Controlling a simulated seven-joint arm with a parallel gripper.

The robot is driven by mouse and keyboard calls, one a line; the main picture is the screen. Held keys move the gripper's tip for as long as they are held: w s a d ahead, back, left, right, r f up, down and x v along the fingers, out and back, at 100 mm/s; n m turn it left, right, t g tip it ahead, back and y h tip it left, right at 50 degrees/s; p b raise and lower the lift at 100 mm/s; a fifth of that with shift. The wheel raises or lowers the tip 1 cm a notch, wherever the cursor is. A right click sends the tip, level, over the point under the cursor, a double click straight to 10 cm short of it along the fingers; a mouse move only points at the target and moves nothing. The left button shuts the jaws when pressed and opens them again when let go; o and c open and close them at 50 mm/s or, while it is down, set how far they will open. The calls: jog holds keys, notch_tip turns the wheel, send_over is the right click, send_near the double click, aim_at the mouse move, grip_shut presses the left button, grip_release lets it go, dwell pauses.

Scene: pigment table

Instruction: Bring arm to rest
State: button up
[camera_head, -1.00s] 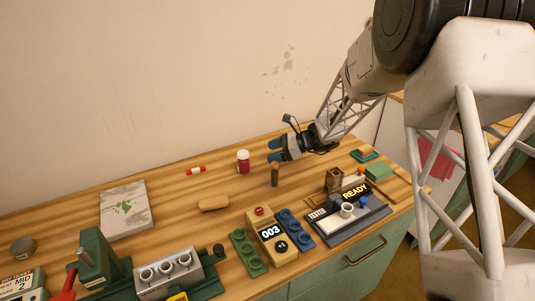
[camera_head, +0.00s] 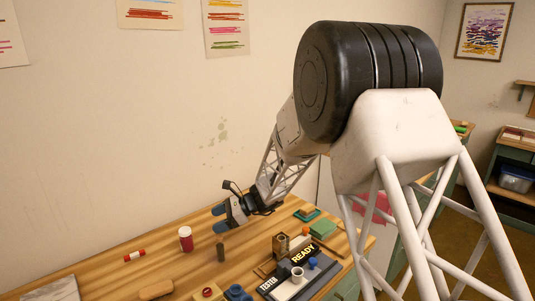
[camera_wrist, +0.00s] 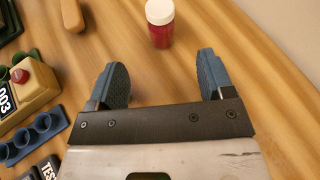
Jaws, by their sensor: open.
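My gripper (camera_head: 218,219) is over the back part of the wooden table (camera_head: 120,268), its two blue fingers apart. In the wrist view my gripper (camera_wrist: 162,84) is open, with nothing between its fingers. A red jar with a white lid (camera_wrist: 160,22) stands beyond the fingertips there. The same jar (camera_head: 186,239) shows to the left of the gripper in the head view. A dark upright peg (camera_head: 221,250) stands on the table just below the gripper.
A tan bar (camera_head: 156,289) and a red-and-white stick (camera_head: 134,255) lie to the left. The wall (camera_head: 90,150) rises behind the table.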

jog(key=s+d+r+n+t+h, duration=0.2)
jog(key=s+d+r+n+h, duration=0.4)
jog(key=s+d+r, duration=0.95)
jog(key=s+d+n+t+h, duration=0.1)
jog(key=s+d+n+h, duration=0.2)
jog(key=s+d, duration=0.8)
jog(key=s+d+n+t+h, duration=0.2)
jog(key=s+d+n+h, duration=0.2)
jog(key=s+d, duration=0.7)
jog(key=s+n, duration=0.1)
jog(key=s, duration=0.4)
jog(key=shift+d+r, duration=0.25)
jog(key=shift+d, duration=0.05)
